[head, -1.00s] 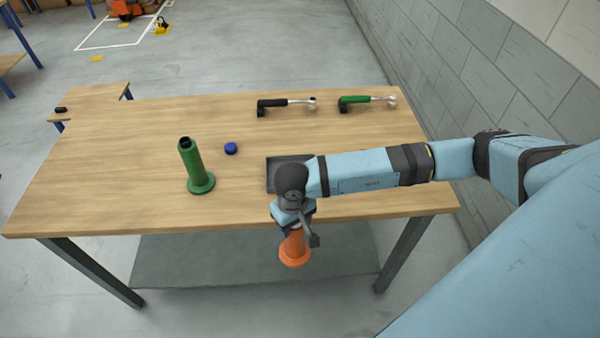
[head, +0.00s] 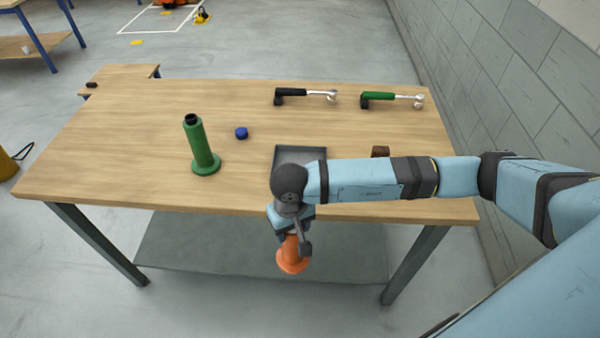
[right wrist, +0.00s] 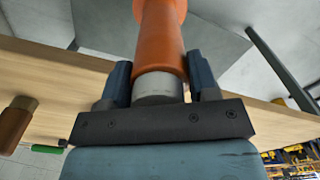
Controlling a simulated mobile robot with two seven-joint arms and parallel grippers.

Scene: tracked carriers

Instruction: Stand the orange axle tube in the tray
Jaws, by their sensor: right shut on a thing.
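The orange axle tube (head: 292,257) hangs from my right gripper (head: 291,234), flanged end down, in front of the table's near edge. In the right wrist view the tube (right wrist: 162,45) runs away from the fingers, and the right gripper (right wrist: 161,84) is shut on its grey end. The dark grey tray (head: 300,152) lies on the table near its front edge, behind my right wrist. The wrist and forearm hide its near part; its visible floor looks empty. My left gripper is in neither current view.
A green flanged tube (head: 201,146) stands upright on the wooden table (head: 110,150), with a blue cap (head: 241,133) beside it. A brown piece (head: 380,151) sits right of the tray. Black-handled (head: 305,95) and green-handled (head: 392,98) tools lie at the back. The table's left part is clear.

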